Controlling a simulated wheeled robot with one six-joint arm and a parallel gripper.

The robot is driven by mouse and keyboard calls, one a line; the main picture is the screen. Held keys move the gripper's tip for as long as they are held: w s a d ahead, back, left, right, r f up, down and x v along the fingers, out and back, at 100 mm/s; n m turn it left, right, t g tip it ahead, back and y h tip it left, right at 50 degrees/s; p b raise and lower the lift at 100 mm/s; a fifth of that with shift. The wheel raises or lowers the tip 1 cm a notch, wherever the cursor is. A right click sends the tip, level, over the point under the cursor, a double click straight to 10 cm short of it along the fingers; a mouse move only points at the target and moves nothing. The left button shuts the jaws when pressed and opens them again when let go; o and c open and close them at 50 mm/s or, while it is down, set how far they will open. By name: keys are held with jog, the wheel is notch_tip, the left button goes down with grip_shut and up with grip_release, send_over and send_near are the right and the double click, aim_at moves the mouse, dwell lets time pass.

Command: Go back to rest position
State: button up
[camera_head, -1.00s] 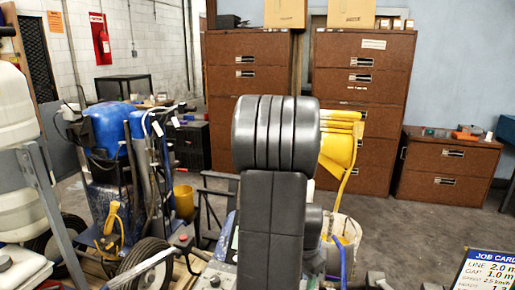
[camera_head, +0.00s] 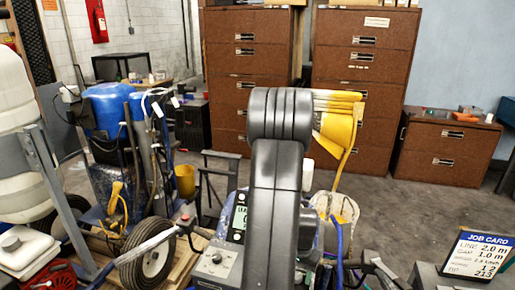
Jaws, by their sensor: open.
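My own dark grey arm stands upright in the middle of the picture. My gripper does not show; it is out of view or hidden behind the arm links. The line striper is partly behind the arm. Its control panel (camera_head: 215,262) with a knob and a small display (camera_head: 240,217) shows just left of the arm. A black wheel (camera_head: 147,263) and a handle bar (camera_head: 152,243) show further left. A job card (camera_head: 478,254) stands at the lower right, its lower part cut by the frame edge.
Brown filing cabinets (camera_head: 362,75) stand at the back, with a lower one (camera_head: 444,160) at right. A yellow object (camera_head: 340,128) shows right of the arm. A blue drum (camera_head: 107,112) and a white tank (camera_head: 18,140) are at left. Bare floor (camera_head: 405,220) lies at centre right.

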jog(key=n+p, duration=0.4)
jog(key=n, duration=0.2)
jog(key=shift+r, duration=0.2)
jog(key=shift+r+n, duration=0.1)
jog(key=shift+n, duration=0.4)
jog(key=shift+r, duration=1.55)
